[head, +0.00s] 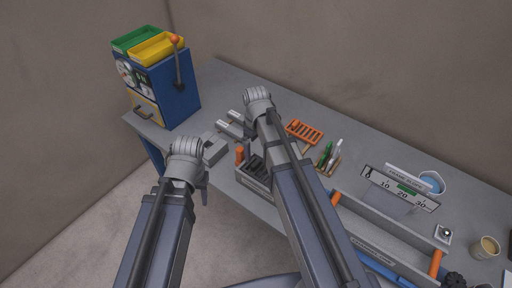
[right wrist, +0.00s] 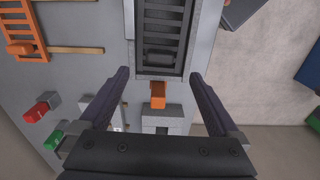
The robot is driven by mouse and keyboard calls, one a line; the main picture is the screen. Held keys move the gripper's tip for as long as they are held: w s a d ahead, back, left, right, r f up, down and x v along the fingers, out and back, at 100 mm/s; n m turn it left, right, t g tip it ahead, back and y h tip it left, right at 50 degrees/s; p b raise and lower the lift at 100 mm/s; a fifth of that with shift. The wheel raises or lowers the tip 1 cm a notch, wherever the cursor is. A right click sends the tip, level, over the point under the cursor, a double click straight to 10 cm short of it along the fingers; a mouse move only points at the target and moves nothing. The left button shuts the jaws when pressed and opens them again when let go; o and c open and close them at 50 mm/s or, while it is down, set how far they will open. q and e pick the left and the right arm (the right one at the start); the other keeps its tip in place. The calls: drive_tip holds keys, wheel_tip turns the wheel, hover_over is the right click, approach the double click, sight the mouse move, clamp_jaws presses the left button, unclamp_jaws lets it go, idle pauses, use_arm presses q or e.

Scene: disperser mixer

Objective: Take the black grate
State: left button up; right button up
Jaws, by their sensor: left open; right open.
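The black grate (right wrist: 164,22) lies in a narrow grey tray at the top of the right wrist view, its upper end cut off by the frame. In the head view the black grate (head: 256,167) lies at the bench's front edge, partly hidden by my right arm. My right gripper (right wrist: 158,74) is open and empty; its fingers point toward the grate's near end, with an orange block (right wrist: 158,95) between them in the picture. In the head view my right gripper (head: 259,96) is over the bench. My left gripper (head: 186,147) is left of the tray, apart from the grate.
An orange rack (head: 304,131) lies behind my right arm, near a small holder with green and red pieces (head: 328,156). A blue cabinet (head: 176,95) with green and yellow trays stands at the left. A scale board (head: 400,188) and a cup (head: 486,247) are at the right.

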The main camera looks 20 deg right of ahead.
sight(255, 163)
wheel_tip(255, 163, down, 8)
drive_tip(key=b, duration=0.7)
drive_tip(key=shift+r, duration=0.2)
drive_tip(key=shift+r, duration=0.1)
clamp_jaws()
drive_tip(key=c, duration=0.6)
unclamp_jaws()
drive_tip(key=c, duration=0.8)
drive_tip(key=shift+c, duration=0.2)
drive_tip(key=shift+s+a, duration=0.15)
drive_tip(key=shift+r, duration=0.1)
